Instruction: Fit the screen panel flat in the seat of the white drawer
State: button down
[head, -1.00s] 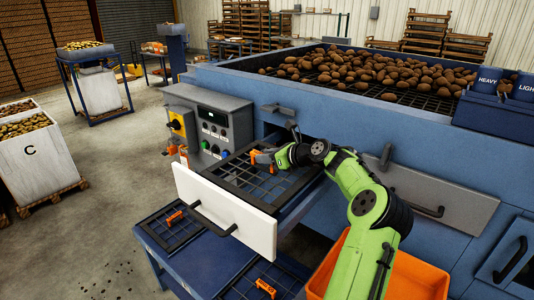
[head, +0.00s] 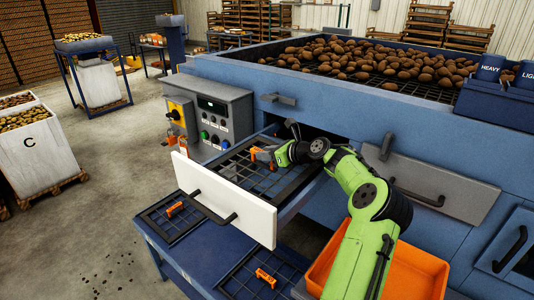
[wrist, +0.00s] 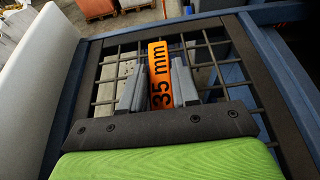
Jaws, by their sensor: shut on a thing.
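The white drawer (head: 222,204) is pulled out of the blue machine; its white front also shows at the left of the wrist view (wrist: 38,75). My gripper (head: 262,155) is over the drawer, shut on the orange handle of the screen panel. The screen panel (wrist: 241,38) is a black frame with a wire grid, and its orange handle (wrist: 159,75) reads "35 mm" between the grey fingers. The panel lies over the drawer opening, roughly in line with its sides. I cannot tell whether it rests flat in the seat. My gripper hides part of it.
Two more panels with orange handles, one at the left (head: 172,216) and one in front (head: 262,280), lie on a blue table (head: 190,262) below the drawer. A control box (head: 212,112) stands beside the drawer. An orange bin (head: 415,272) is at the right.

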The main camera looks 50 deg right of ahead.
jog(key=shift+f, duration=0.15)
jog(key=c, duration=0.8)
grip_release()
jog(key=shift+s+a, duration=0.1)
jog(key=shift+o, duration=0.2)
jog(key=shift+f, duration=0.3)
jog(key=v, duration=1.6)
jog(key=shift+r, duration=0.15)
